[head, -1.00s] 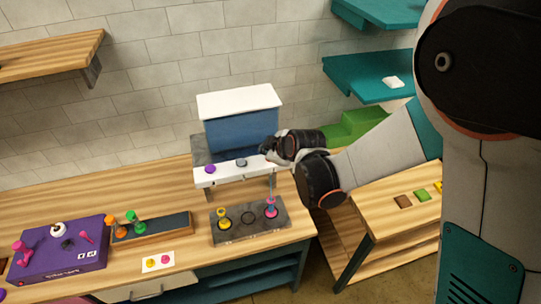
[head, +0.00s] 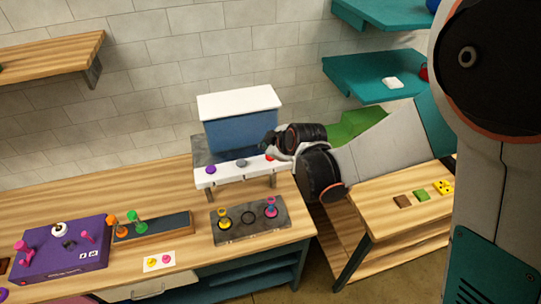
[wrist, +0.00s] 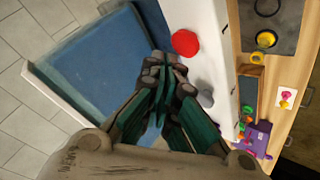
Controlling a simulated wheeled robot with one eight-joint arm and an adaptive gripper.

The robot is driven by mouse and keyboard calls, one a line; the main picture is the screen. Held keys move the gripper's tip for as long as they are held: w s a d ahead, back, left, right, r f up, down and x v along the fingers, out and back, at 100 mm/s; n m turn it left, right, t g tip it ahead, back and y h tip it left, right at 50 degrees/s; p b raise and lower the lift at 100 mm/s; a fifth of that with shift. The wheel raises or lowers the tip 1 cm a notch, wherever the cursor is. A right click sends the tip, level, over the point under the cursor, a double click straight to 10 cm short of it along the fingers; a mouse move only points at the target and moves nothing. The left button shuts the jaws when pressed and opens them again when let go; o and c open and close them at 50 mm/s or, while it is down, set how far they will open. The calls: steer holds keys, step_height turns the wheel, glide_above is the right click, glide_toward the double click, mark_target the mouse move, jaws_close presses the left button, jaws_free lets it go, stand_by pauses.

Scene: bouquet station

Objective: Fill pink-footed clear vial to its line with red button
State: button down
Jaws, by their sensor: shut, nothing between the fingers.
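The pink-footed clear vial (head: 271,208) stands upright at the right end of the dark stone slab, under the dispenser's right spout. It looks bluish inside, but its line and exact level are too small to tell. The red button (head: 269,157) is at the right end of the dispenser's white front ledge (head: 228,174). It also shows in the wrist view (wrist: 185,42). My gripper (head: 267,143) is shut and empty, just behind and above the red button, apart from it. In the wrist view its fingertips (wrist: 163,72) are beside the button, over the blue tank side.
A purple button (head: 211,169) and a grey button (head: 241,163) share the ledge. A yellow-footed vial (head: 223,219) stands on the slab (head: 237,236) left of an empty ring. A purple box (head: 62,262) and a rack (head: 165,231) stand further left.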

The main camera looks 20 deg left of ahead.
steer(key=shift+r+p, duration=1.15)
steer(key=shift+r, duration=1.25)
stand_by(0.4)
